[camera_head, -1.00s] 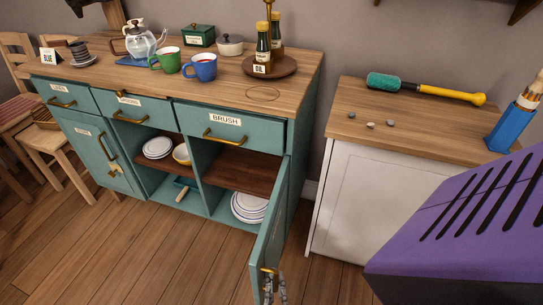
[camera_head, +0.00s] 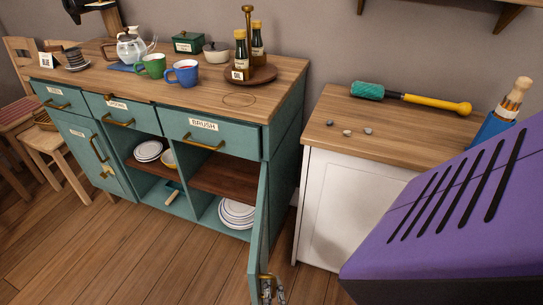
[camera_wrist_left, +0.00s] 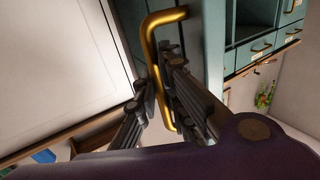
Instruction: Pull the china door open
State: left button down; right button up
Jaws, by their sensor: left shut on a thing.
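The china door (camera_head: 259,232) is a teal panel hinged at the right end of the teal cabinet (camera_head: 282,150). It stands swung out from the front, seen nearly edge-on, with the compartment behind it open to view. Its brass handle (camera_wrist_left: 153,45) is in the left wrist view, running between the fingers of my left gripper (camera_wrist_left: 157,78). That gripper is shut on the handle. In the head view only the fingers of my left gripper (camera_head: 271,291) show, low at the door's outer end. My right gripper is in neither view now.
White plates (camera_head: 237,213) sit in the lower right compartment. A white cabinet (camera_head: 340,205) with a wooden top stands to the right of the door, with a floor gap between. Mugs (camera_head: 183,73) and bottles stand on the teal cabinet's top. Wooden floor lies clear in front.

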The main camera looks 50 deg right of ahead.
pick_arm(q)
jog(key=shift+s+f, duration=0.15)
jog(key=shift+f, duration=0.1)
jog(key=c, duration=2.1)
grip_release()
jog(key=shift+r, duration=0.15)
